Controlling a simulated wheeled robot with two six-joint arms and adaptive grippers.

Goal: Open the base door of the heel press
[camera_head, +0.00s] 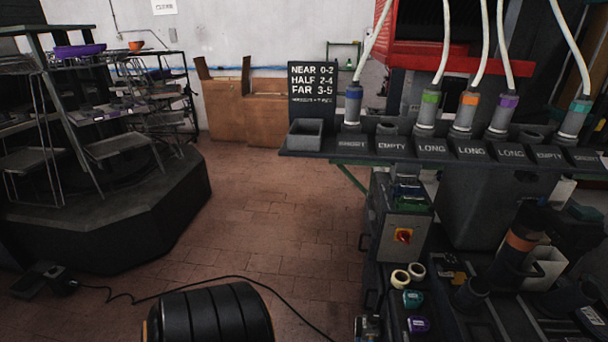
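No part that I can make out as a gripper shows in the head view. I cannot tell for sure which machine is the heel press, and I see no clearly marked base door. A dark many-sided base (120,215) carrying wire racks stands at the left.
A dark shelf (440,160) with labelled slots and hoses crosses the right side. A cluttered bench (480,325) with rolls and dark cylinders fills the lower right. A black cable (240,277) lies on the floor. The brick-red tiled floor (270,200) is clear in the middle.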

